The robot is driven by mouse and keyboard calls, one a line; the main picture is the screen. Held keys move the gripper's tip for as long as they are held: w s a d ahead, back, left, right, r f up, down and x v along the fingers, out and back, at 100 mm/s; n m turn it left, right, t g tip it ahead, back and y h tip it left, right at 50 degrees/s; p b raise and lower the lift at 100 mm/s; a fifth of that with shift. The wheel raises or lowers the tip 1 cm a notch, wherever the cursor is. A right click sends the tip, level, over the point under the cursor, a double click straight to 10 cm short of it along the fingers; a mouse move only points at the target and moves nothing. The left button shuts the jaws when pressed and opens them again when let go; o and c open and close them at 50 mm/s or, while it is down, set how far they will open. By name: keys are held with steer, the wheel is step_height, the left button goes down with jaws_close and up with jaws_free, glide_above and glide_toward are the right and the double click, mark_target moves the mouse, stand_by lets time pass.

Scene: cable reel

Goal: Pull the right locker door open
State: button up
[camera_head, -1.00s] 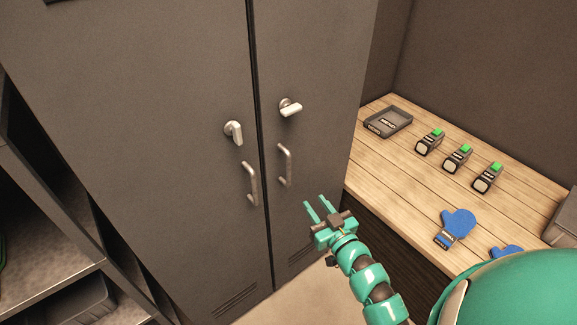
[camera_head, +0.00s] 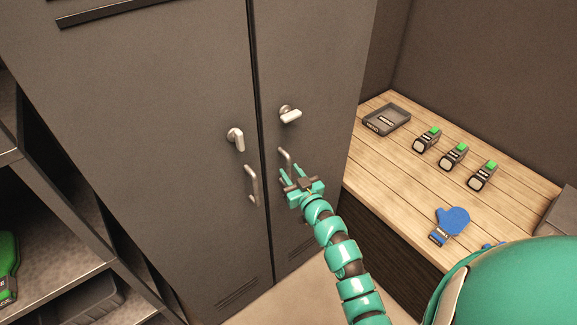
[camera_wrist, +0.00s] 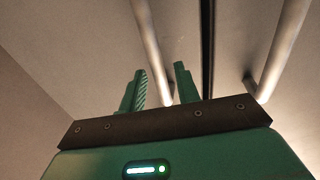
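The right locker door (camera_head: 325,70) is grey and looks closed, level with the left door. Its bar handle (camera_head: 286,156) is upright, and my gripper covers the lower part. Above it, the right latch knob (camera_head: 290,114) lies nearly horizontal. My gripper (camera_head: 290,173) is open in front of this handle, fingers pointing at the door. In the wrist view, my two fingers (camera_wrist: 160,80) are apart, and the nearer handle bar (camera_wrist: 150,45) shows between them. Whether the fingers touch it, I cannot tell.
The left door (camera_head: 150,110) has its own handle (camera_head: 251,185) and a downward-turned knob (camera_head: 236,138). A wooden bench (camera_head: 400,185) on the right carries a tray (camera_head: 387,120), several devices with green tops and a blue mitt (camera_head: 452,222). Shelving (camera_head: 75,265) stands at the left.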

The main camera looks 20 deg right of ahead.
steer(key=shift+w+a, duration=0.1)
steer(key=shift+w, duration=1)
jaws_close()
steer(key=shift+f, duration=0.1)
